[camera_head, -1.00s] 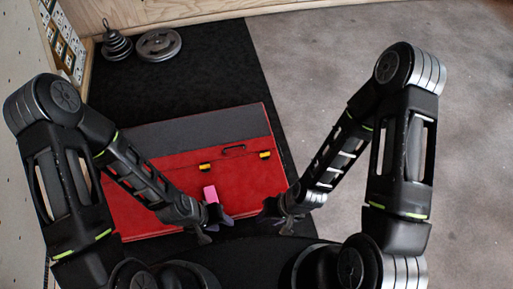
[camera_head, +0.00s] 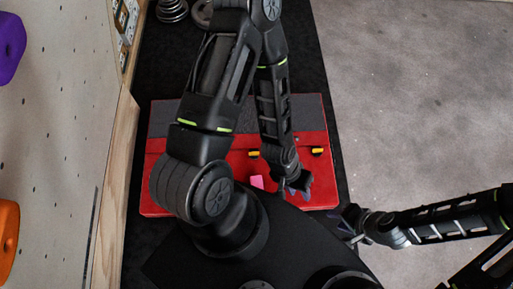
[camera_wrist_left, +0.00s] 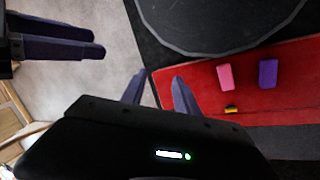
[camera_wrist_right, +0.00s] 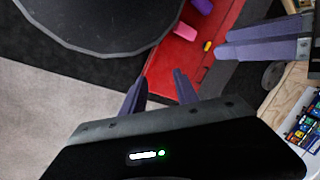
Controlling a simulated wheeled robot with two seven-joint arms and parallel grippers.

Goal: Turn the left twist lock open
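A red case with a grey upper part (camera_head: 319,180) lies on the black mat. Two yellow-and-black twist locks sit on it: the left lock (camera_head: 254,154), partly beside my left arm, and the right lock (camera_head: 317,152). A yellow lock also shows in the left wrist view (camera_wrist_left: 231,109) and the right wrist view (camera_wrist_right: 207,46). My left gripper (camera_head: 301,186) is open and empty above the case's near edge, right of and nearer than the left lock. My right gripper (camera_head: 347,221) is open and empty, off the case's near right corner. Neither touches a lock.
A pink block (camera_head: 257,181) lies near the case's front edge; a purple block (camera_wrist_left: 267,73) is beside it, hidden in the head view. The perforated wall (camera_head: 60,110) stands close on the left. Grey floor (camera_head: 420,90) is clear on the right. Both grippers are close together.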

